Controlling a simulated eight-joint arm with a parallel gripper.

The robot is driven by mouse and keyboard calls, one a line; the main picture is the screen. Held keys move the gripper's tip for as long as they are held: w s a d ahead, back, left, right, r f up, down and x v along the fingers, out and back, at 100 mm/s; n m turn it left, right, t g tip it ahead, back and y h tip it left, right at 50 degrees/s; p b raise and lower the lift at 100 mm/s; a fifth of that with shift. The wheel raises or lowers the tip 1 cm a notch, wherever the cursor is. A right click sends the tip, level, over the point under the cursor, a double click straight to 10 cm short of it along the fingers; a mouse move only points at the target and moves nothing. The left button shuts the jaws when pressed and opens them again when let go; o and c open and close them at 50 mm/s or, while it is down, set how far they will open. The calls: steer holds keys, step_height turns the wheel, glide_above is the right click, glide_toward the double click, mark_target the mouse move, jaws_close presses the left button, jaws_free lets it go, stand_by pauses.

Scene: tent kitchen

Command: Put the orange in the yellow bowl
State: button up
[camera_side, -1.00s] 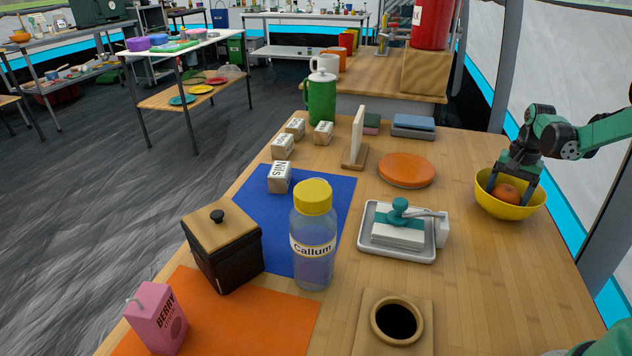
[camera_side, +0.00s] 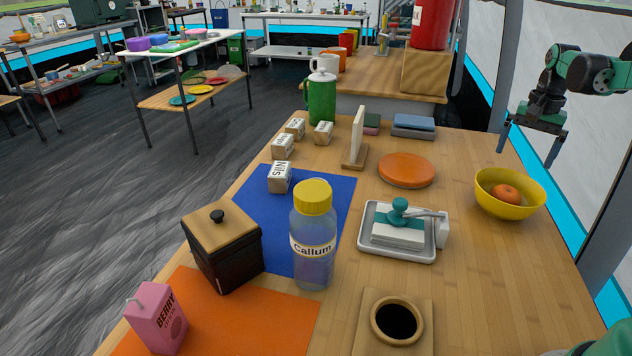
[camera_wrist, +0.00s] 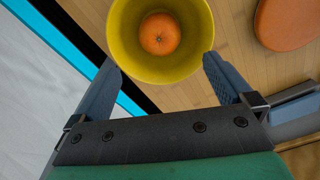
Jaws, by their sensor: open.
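The orange (camera_side: 505,193) lies inside the yellow bowl (camera_side: 488,207), which stands upright on the wooden table at the right. The wrist view also shows the orange (camera_wrist: 160,34) resting in the bottom of the yellow bowl (camera_wrist: 125,52). My gripper (camera_side: 526,158) is open and empty, above the bowl and clear of it. In the wrist view my gripper's fingers (camera_wrist: 163,68) are spread wide with nothing between them.
An orange disc (camera_side: 406,170) lies left of the bowl. A metal tray (camera_side: 372,246) with a teal-knobbed block stands nearer the camera. A clear bottle (camera_side: 314,262), a black box (camera_side: 224,262) and a pink carton (camera_side: 157,320) stand further left.

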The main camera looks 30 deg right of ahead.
steer(key=w+a+r+n+t+h, duration=0.1)
steer(key=a+r+n+t, duration=0.15)
steer(key=a, duration=0.45)
steer(key=w+a+r+n+t, duration=0.1)
steer(key=a+r+n, duration=0.1)
steer(key=a+n, duration=0.35)
steer(key=s+a+f+n+t, duration=0.1)
steer(key=s+a+n+t, duration=0.1)
steer(key=a, duration=0.5)
steer(key=s+a+f+n+t+y, duration=0.1)
steer(key=s+a+f+n, duration=0.1)
steer(key=a, duration=0.6)
steer(key=shift+s+n+t, duration=0.35)
steer(key=shift+s+n, duration=0.25)
steer(key=shift+n, duration=0.1)
